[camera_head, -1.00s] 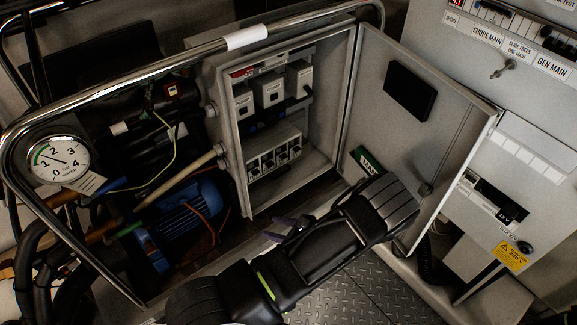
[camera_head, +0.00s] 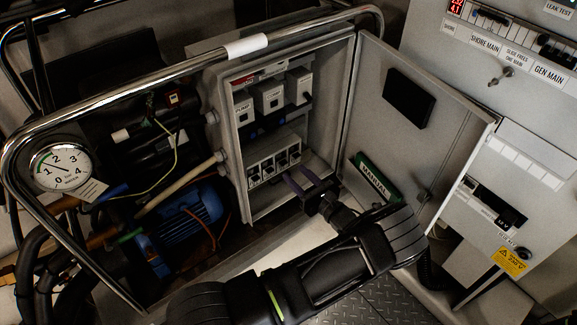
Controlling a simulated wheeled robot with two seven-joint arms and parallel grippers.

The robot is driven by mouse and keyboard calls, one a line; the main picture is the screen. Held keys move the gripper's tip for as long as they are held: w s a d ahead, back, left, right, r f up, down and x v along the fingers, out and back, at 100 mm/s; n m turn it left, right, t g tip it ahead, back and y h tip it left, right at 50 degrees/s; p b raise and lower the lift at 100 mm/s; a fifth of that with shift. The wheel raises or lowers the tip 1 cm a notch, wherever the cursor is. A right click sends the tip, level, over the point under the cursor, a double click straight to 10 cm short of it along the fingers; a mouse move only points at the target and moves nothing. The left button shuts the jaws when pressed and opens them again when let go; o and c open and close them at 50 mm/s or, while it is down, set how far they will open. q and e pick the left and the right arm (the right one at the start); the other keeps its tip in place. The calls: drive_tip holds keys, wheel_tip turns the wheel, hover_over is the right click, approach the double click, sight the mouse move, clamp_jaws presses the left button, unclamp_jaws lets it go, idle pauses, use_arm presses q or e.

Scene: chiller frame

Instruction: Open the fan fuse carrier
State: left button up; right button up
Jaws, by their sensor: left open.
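Three pale grey fuse carriers stand in a row high in the open cabinet: a left one (camera_head: 243,109), a middle one (camera_head: 269,97) and a right one (camera_head: 299,86). The left label seems to read PUMP; the other labels are too small to read surely, so I cannot tell which carrier is the fan one. My left gripper (camera_head: 300,182) is open and empty, with purple-grey fingers. It is at the cabinet's lower front, below the carriers and apart from them, close to the lower terminal row. My right gripper is out of view.
The cabinet door (camera_head: 418,125) stands open on the right, with a green MANUAL booklet (camera_head: 375,178) low on it. A lower row of terminals (camera_head: 273,165) sits under the carriers. A chrome rail (camera_head: 140,84) crosses above left. A blue motor (camera_head: 185,217) lies left of the cabinet.

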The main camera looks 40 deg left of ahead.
sight(280, 163)
use_arm(q)
drive_tip(key=shift+p+x, duration=0.3)
drive_tip(key=shift+x, duration=2)
drive_tip(key=shift+c, duration=0.3)
clamp_jaws()
